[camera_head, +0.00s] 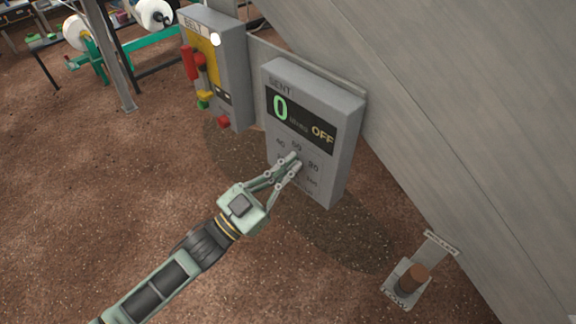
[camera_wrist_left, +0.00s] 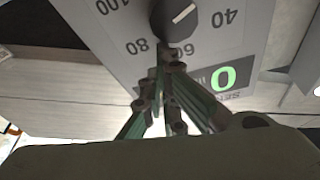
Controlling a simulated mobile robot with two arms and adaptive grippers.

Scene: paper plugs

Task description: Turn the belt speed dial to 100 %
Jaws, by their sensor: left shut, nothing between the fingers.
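The dial is a black knob with a white pointer line (camera_wrist_left: 174,18) at the top of the left wrist view. The pointer slants to the upper right, on the 40 side and away from the 80 and 100 marks. Its grey control box (camera_head: 344,150) has a display (camera_head: 298,121) reading a green 0 and OFF. My left gripper (camera_head: 294,161) is shut and empty in front of the scale, hiding the dial in the head view. In the left wrist view its fingertips (camera_wrist_left: 172,58) lie by the 60 mark, beside the knob; I cannot tell whether they touch.
A second grey box labelled BELT (camera_head: 232,72) with a red lever (camera_head: 188,62) and a red button (camera_head: 224,122) stands to the left. A brown cylindrical handle (camera_head: 413,279) on a bracket is at the lower right. A sloping grey wall (camera_head: 450,130) lies behind.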

